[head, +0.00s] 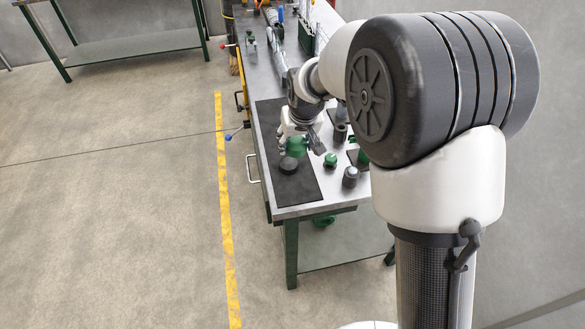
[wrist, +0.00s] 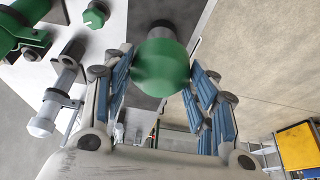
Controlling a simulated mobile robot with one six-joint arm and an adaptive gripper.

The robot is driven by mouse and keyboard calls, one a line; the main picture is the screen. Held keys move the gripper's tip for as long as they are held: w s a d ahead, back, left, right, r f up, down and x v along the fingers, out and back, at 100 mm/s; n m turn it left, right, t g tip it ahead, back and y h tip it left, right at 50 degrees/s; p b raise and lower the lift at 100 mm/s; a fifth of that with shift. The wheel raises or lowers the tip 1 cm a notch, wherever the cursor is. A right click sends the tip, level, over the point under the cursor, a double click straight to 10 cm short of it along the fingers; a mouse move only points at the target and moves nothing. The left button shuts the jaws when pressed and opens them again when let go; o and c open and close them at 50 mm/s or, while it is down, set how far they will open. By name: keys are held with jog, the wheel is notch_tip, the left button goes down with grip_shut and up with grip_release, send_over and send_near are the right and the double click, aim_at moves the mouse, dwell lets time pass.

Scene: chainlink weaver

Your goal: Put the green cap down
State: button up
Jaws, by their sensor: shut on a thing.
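The green cap (wrist: 160,68) is between the two blue-padded fingers of my gripper (wrist: 158,82), which is shut on it. In the head view the green cap (head: 296,147) hangs at the end of my gripper (head: 291,141), over the dark mat (head: 306,189) on the bench. A dark round piece (head: 289,166) sits on the mat close by the cap; in the wrist view a dark round piece shows just beyond the cap, partly hidden by it. The gap between cap and mat cannot be told.
A second green cap (head: 330,160) and a grey cylindrical part (head: 350,177) stand on the bench to the right of the mat. More green and metal parts lie farther right and back. The front part of the mat is clear up to the bench edge.

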notch_tip(320, 180, down, 16)
jog(key=b, duration=0.4)
jog(key=shift+d, duration=0.1)
jog(key=shift+f, duration=0.1)
jog(key=o, duration=1.1)
jog(key=shift+c, duration=0.2)
